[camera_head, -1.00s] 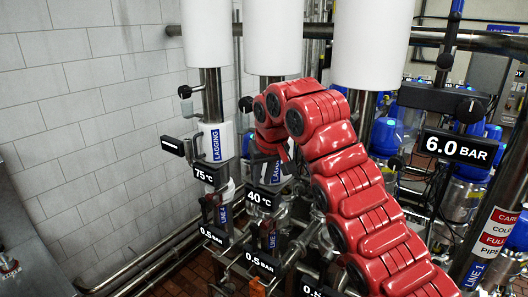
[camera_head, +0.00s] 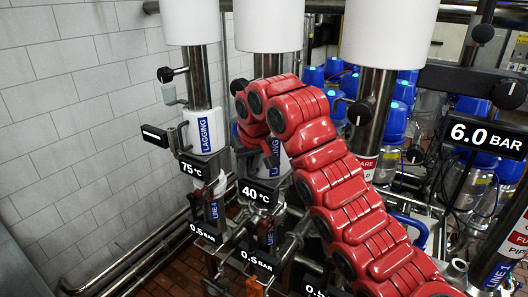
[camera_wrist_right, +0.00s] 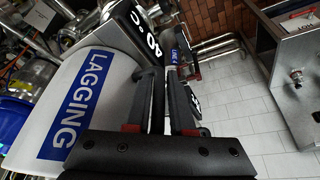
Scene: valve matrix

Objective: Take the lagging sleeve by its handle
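In the head view, two white lagging sleeves with blue labels sit around vertical steel pipes. The left sleeve (camera_head: 205,148) has a dark bar handle (camera_head: 155,136) on its left side. The middle sleeve (camera_head: 265,177) is partly covered by my red right arm. In the right wrist view, a lagging sleeve (camera_wrist_right: 105,75) fills the left side, close to my right gripper (camera_wrist_right: 166,85). Its two dark fingers stand close together with a narrow gap beside the sleeve. My left gripper is not in view.
Temperature displays, 75 °C (camera_head: 191,169) and 40 °C (camera_head: 256,194), sit below the sleeves. A black knob (camera_head: 360,113) juts from the right pipe. A 6.0 bar display (camera_head: 485,137) is at the right. The tiled wall (camera_head: 70,130) bounds the left.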

